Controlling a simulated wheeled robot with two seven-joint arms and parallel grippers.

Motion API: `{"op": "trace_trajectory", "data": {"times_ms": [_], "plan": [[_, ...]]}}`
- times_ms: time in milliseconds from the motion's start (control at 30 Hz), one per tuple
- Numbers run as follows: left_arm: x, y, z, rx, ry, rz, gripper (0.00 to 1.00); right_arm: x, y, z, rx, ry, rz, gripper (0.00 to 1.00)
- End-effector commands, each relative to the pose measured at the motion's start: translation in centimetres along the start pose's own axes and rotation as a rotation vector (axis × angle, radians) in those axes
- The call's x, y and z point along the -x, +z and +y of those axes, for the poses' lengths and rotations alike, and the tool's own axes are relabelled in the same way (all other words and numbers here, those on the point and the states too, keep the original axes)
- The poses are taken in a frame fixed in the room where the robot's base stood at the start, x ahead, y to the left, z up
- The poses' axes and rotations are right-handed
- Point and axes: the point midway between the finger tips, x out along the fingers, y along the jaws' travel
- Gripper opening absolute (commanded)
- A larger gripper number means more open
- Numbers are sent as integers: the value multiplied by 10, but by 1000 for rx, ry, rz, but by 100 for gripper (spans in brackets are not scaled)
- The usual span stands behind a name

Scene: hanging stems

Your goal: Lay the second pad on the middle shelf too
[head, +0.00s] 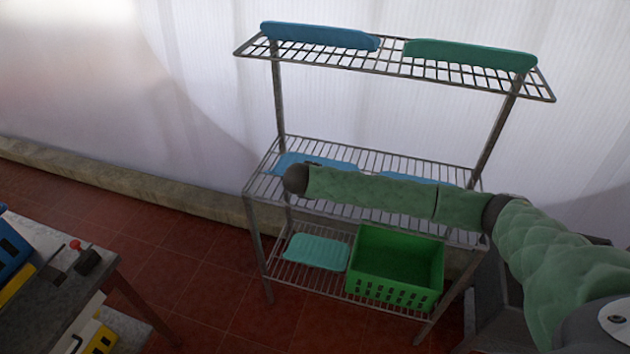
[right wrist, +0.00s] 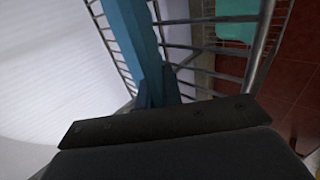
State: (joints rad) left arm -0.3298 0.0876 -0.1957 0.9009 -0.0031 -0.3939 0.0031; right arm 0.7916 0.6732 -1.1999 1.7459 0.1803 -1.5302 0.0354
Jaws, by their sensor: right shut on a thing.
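A wire rack has a middle shelf (head: 265,182). A blue pad (head: 288,161) is at the left of this shelf, partly behind my right arm. A second blue pad (head: 405,179) lies on the right part of the shelf, mostly hidden by my forearm. My right gripper (right wrist: 157,88) is shut on a blue pad (right wrist: 130,35), which runs away from the fingers over the wires in the right wrist view. In the head view this gripper is mostly hidden at the left pad. I cannot tell whether the held pad touches the wires. My left gripper is not in view.
The top shelf (head: 390,66) holds a blue pad (head: 318,36) and a green pad (head: 470,55). The bottom shelf holds a teal mat (head: 316,251) and a green crate (head: 396,270). A workbench (head: 60,290) with tools stands at left. Rack posts flank the middle shelf.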

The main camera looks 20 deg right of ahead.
Motion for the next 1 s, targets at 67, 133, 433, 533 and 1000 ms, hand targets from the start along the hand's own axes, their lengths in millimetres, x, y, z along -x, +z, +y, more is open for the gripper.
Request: {"op": "trace_trajectory", "data": {"times_ms": [67,133,433,533,1000], "plan": [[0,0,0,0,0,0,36,0,0,0,0,0,0,0],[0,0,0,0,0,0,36,-1,0,-1,0,0,0,0],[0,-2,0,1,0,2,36,-2,0,-2,0,0,-1,29],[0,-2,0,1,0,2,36,-2,0,-2,0,0,-1,29],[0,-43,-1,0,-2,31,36,49,-1,-3,0,0,3,29]]}}
